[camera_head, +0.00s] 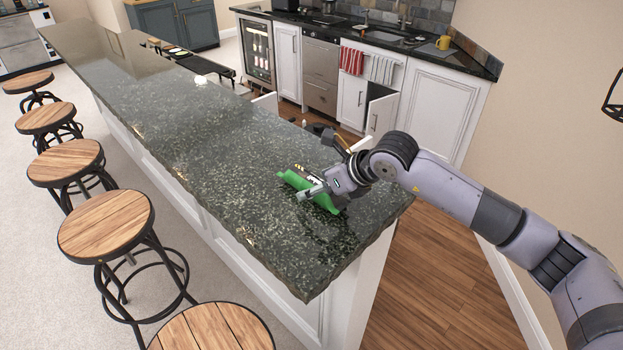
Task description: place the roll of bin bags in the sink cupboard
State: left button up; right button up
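The green roll of bin bags (323,199) lies on the dark granite counter (225,150), near its right end. My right gripper (306,181) reaches in from the right and is at the roll, with its fingers spread about the green roll. Whether they press on it, I cannot tell. The gripper covers part of the roll. The sink (384,36) is in the back worktop. Below it is a white cupboard with a door (381,114) standing ajar; its inside is mostly hidden. My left gripper is not in view.
The long counter stands between the stools (105,222) on the left and the kitchen units. Two towels, red (351,61) and checked (383,69), hang at the cupboard fronts. A yellow mug (443,42) stands by the sink. Wooden floor (430,265) is clear at right.

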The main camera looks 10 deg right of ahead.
jog(key=shift+w+a+f, duration=0.15)
jog(key=shift+w+f, duration=0.05)
jog(key=shift+c, duration=0.4)
jog(key=c, duration=1.3)
jog(key=shift+c, duration=0.4)
jog(key=shift+r, duration=0.15)
